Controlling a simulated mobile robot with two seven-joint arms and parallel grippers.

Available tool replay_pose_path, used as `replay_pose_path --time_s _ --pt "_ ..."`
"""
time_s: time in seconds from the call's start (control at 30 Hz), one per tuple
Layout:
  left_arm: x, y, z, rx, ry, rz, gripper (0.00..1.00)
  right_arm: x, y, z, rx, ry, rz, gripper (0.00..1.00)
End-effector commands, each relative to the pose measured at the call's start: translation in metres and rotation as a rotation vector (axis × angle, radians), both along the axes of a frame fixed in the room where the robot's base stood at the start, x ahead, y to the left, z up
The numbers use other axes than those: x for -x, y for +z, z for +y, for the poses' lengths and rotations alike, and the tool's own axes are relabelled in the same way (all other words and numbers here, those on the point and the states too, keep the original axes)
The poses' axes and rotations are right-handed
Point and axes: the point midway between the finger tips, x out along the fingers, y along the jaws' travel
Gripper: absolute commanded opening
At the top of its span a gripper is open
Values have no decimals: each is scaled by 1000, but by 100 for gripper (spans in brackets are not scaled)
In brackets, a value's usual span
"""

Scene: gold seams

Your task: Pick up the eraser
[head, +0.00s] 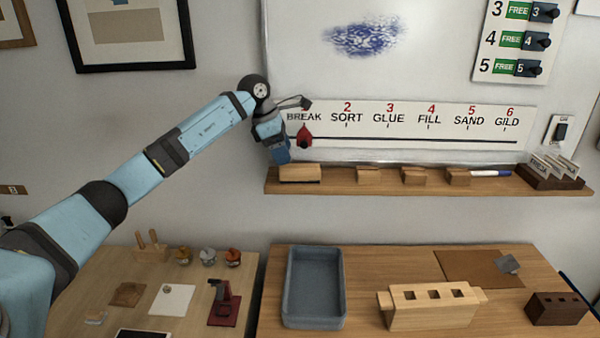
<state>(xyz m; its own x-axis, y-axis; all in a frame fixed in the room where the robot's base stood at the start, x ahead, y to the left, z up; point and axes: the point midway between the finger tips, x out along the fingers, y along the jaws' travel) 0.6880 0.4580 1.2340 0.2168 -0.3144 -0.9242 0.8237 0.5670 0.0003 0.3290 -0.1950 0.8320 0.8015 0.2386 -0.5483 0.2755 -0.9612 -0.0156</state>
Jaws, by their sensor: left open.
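The eraser appears to be the long light-wood block with a darker lower layer (300,173), lying at the left end of the wooden ledge (340,186) under the whiteboard. My left gripper (283,157) is just above and at the left end of this block, pointing down. It is open and holds nothing that I can see. I cannot tell whether its fingers touch the block. My right gripper is not in view.
Several small wooden blocks (413,176), a blue-capped marker (490,173) and a dark card holder (550,178) share the ledge. A red pointer (304,138) sits on the numbered strip close to my gripper. Below, the table holds a blue-grey tray (289,300) and wooden holder (430,309).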

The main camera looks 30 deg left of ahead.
Motion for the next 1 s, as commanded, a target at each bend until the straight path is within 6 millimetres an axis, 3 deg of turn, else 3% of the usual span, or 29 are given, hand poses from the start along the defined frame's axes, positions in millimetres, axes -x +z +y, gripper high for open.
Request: replay_pose_path --time_s 0.17,0.4,0.63,0.67,0.8,0.83,1.0 --pt "-5 -12 -5 2 -1 3 66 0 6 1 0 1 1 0" --pt "-14 -43 -15 2 0 1 66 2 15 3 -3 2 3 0" --pt "-15 -47 -16 1 0 0 66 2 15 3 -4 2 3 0" --pt "-15 -47 -16 1 0 0 64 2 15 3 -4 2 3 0" --pt "-15 -47 -16 1 0 0 32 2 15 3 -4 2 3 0" --pt "-15 -47 -16 1 0 0 28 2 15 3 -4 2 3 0" --pt "-15 -47 -16 1 0 -1 28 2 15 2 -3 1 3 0"
